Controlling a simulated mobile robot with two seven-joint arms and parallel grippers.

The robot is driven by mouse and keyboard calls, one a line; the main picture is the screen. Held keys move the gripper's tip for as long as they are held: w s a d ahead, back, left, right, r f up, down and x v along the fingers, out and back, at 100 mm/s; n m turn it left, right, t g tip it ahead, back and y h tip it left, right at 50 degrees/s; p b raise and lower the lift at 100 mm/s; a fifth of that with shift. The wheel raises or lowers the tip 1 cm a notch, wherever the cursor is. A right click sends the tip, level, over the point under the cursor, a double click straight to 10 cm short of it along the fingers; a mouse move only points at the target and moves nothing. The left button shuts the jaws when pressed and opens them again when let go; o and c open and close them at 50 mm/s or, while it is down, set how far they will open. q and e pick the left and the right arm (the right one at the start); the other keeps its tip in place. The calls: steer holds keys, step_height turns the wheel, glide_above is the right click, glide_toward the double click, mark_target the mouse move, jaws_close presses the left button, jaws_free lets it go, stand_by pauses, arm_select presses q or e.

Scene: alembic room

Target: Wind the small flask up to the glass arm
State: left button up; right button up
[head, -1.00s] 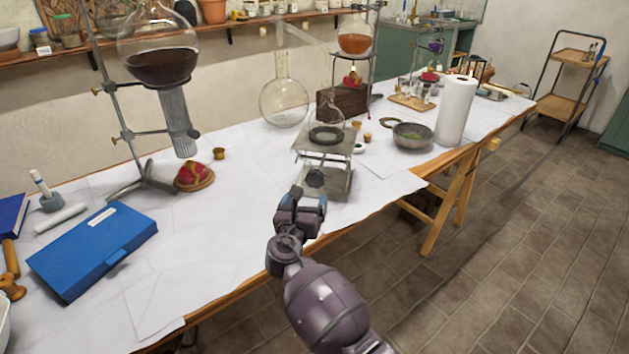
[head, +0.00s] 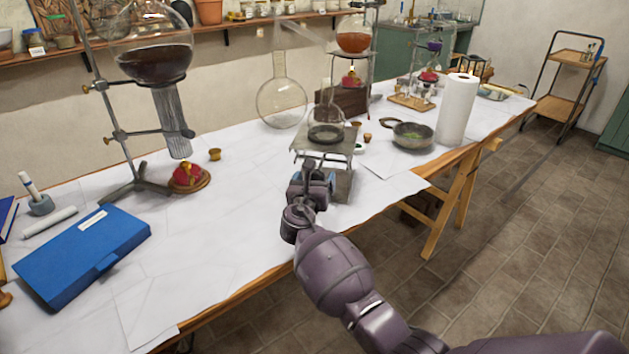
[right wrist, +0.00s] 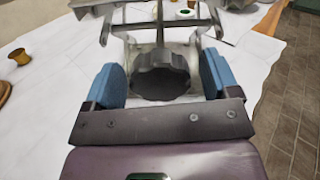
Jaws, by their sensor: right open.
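The small flask (head: 326,124) sits in a dark ring on the top plate of a metal lab jack (head: 342,180) near the table's front edge. Its glass neck rises beside the larger round flask (head: 281,103), whose glass arm (head: 303,38) slopes down to the right toward it. My right gripper (head: 311,178) is at the front of the jack. In the right wrist view the jack's dark lobed knob (right wrist: 161,76) lies between the two blue fingertips, with gaps at its sides. The gripper is open. My left gripper is out of view.
A stand with a dark-liquid flask (head: 155,62) is at the left. A blue box (head: 83,254) lies front left. White paper between is mostly clear.

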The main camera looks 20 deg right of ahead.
steer(key=c, duration=0.8)
steer(key=shift+c, duration=0.6)
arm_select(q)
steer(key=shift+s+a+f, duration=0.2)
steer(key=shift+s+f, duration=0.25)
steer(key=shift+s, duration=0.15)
arm_select(e)
steer(key=shift+m, duration=0.3)
